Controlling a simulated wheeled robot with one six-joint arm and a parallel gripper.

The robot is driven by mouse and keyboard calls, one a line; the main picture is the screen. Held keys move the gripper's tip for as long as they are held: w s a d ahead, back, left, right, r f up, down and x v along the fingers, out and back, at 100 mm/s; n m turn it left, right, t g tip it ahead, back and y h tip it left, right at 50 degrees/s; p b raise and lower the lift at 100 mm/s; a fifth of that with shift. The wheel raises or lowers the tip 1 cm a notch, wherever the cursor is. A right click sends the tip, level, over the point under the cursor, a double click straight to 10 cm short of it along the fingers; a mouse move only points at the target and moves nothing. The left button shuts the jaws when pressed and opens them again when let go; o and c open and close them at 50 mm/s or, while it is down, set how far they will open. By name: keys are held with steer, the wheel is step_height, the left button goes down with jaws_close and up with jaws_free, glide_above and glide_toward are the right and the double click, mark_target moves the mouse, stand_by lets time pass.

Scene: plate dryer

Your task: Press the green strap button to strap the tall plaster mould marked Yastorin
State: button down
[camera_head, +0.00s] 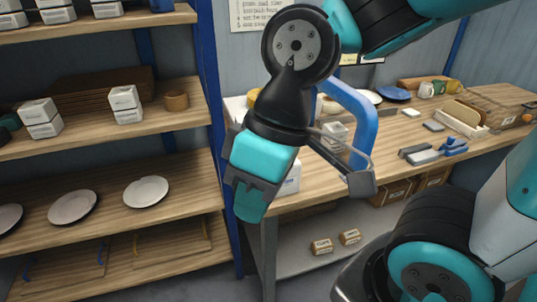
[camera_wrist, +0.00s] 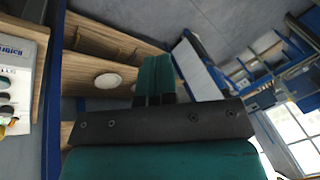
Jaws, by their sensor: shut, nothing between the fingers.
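My gripper (camera_head: 249,205) is shut and empty, pointing down in front of the workbench's left end. It also shows in the wrist view (camera_wrist: 155,75), its fingers together. White plaster moulds strapped or stacked in pairs stand on the left shelves (camera_head: 41,117), (camera_head: 125,104). More white blocks (camera_head: 335,134) stand on the bench behind my arm. Their marks are too small to read, so I cannot tell which is Yastorin. A white panel (camera_wrist: 6,75) with blue lettering and dark round parts is cut off at the wrist view's left edge. I cannot make out the green strap button.
The wooden workbench (camera_head: 400,150) holds a blue frame (camera_head: 350,110), grey blocks and cups. White plates (camera_head: 147,191) lie on the lower left shelf. A blue post (camera_head: 212,120) stands close left of my gripper. Two small boxes (camera_head: 321,246) sit on the shelf below the bench.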

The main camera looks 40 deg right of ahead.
steer(key=w+d+m+t+y+p, duration=0.1)
steer(key=w+d+m+p, duration=0.1)
steer(key=w+m+p, duration=0.3)
steer(key=w+d+r+m+t+p, duration=0.1)
steer(key=w+d+m, duration=0.1)
steer(key=w+m, duration=0.35)
steer(key=w+d+m+t+y+p, duration=0.1)
steer(key=w+d+m+p, duration=0.15)
steer(key=w, duration=0.55)
steer(key=w+d+f+m+t+h+p, duration=0.1)
steer(key=w+d+f+m+t+p, duration=0.1)
steer(key=d+m, duration=0.6)
steer(key=w+d+f+m+t+h+p, duration=0.1)
steer(key=w+d+f+m+t+p, duration=0.2)
steer(key=d, duration=0.7)
steer(key=w+f+m+p, duration=0.2)
steer(key=w+m, duration=0.2)
steer(key=m, duration=0.1)
steer(key=shift+f, duration=0.35)
steer(key=shift+w+a, duration=0.1)
step_height(320, 180, down, 9)
steer(key=b, duration=0.7)
steer(key=shift+r, duration=0.1)
steer(key=shift+f, duration=0.4)
